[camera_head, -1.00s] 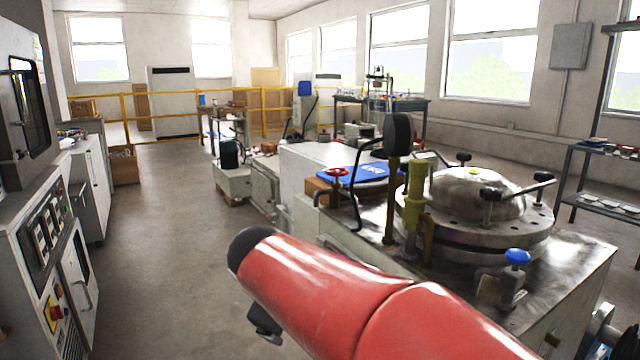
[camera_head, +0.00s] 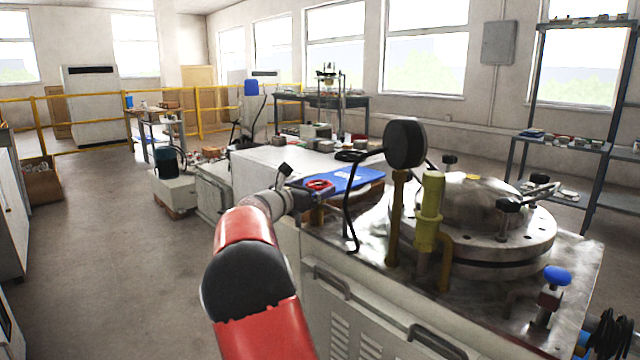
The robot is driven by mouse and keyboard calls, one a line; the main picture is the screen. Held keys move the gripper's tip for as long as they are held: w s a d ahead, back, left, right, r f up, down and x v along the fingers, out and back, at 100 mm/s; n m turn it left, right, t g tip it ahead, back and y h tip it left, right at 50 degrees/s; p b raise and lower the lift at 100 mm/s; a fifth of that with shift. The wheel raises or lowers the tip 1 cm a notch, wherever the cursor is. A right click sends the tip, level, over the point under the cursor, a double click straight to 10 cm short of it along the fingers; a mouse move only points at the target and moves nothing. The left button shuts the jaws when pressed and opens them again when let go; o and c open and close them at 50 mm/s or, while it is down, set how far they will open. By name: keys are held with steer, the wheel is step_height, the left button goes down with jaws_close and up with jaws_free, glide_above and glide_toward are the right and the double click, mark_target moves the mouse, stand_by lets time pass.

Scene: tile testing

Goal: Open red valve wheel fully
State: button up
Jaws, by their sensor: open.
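The red valve wheel (camera_head: 318,184) stands at the left end of the metal machine top, beside a blue folder. My red arm reaches up from the bottom of the view, and its grey wrist ends just left of the wheel. My gripper (camera_head: 298,197) is small and dark here, open, at the wheel's left side. Its fingertips are hard to make out, and I cannot tell whether they touch the wheel. The wheel's stem and pipe are mostly hidden behind the gripper.
The blue folder (camera_head: 350,179) lies right behind the wheel. A black round gauge (camera_head: 405,144) on a brass post and a yellow-green cylinder (camera_head: 430,200) stand to the right, near the domed metal vessel (camera_head: 470,207). A blue-knobbed valve (camera_head: 556,276) is at the front right. Open floor lies left.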

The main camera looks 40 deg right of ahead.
mark_target(320, 182)
steer(key=shift+p+x, duration=0.3)
steer(key=shift+x, duration=1.65)
steer(key=c, duration=1)
